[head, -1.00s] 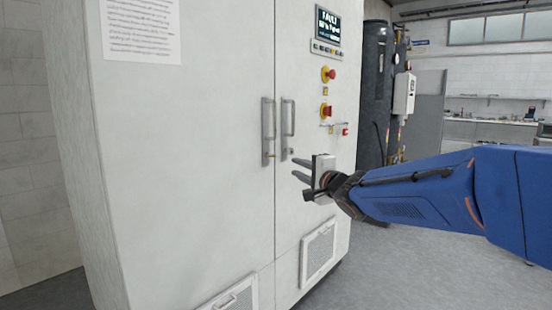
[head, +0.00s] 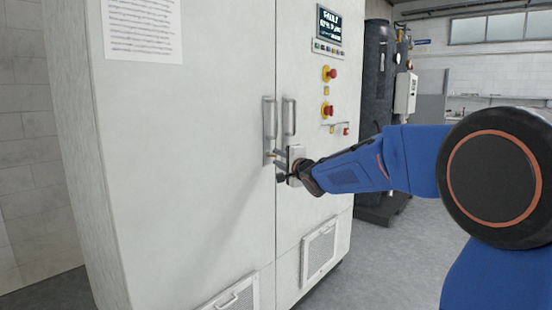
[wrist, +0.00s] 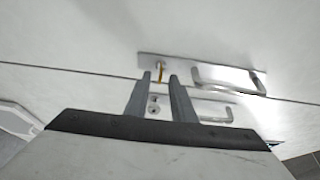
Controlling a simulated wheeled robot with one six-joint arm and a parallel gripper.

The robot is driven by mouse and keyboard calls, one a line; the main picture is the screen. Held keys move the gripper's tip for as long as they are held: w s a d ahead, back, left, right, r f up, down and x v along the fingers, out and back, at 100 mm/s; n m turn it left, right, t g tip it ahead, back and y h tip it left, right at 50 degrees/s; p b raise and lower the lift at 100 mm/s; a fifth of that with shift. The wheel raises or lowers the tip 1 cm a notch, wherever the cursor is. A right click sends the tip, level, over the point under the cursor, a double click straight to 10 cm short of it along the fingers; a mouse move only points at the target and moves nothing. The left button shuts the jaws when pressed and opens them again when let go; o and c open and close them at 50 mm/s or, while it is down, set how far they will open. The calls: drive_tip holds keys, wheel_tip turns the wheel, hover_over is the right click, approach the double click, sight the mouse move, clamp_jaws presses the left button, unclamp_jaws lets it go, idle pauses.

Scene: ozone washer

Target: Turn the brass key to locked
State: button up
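The brass key (wrist: 161,74) sits in the lock on the left door's handle plate (wrist: 182,67). It shows as a thin, slightly slanted strip in the wrist view; in the head view it is too small and covered to make out clearly. My gripper (wrist: 159,77) is open, with a fingertip on either side of the key and a gap to each. In the head view my gripper (head: 273,158) is at the left door's lock, below the handles, reaching in from the right. Whether the fingertips touch the plate, I cannot tell.
The white cabinet (head: 190,170) has two shut doors. The right door's handle (head: 289,117) is close beside the left door's handle (head: 269,118). Vent panels are below.

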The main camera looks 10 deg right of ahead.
drive_tip(key=shift+x, duration=1.25)
clamp_jaws()
drive_tip(key=shift+f+n, duration=0.1)
drive_tip(key=shift+n, duration=0.3)
drive_tip(key=shift+w+d+f+n+t+y, duration=0.15)
drive_tip(key=shift+n+y, duration=1.4)
drive_tip(key=shift+n, duration=2.05)
drive_tip(key=shift+s+d+f+n+t+y, duration=0.1)
drive_tip(key=shift+n+y, duration=1.4)
drive_tip(key=shift+n, duration=2.1)
drive_tip(key=shift+w+d+f+n+t+y, duration=0.15)
drive_tip(key=shift+n+y, duration=1.4)
drive_tip(key=shift+n, duration=2.05)
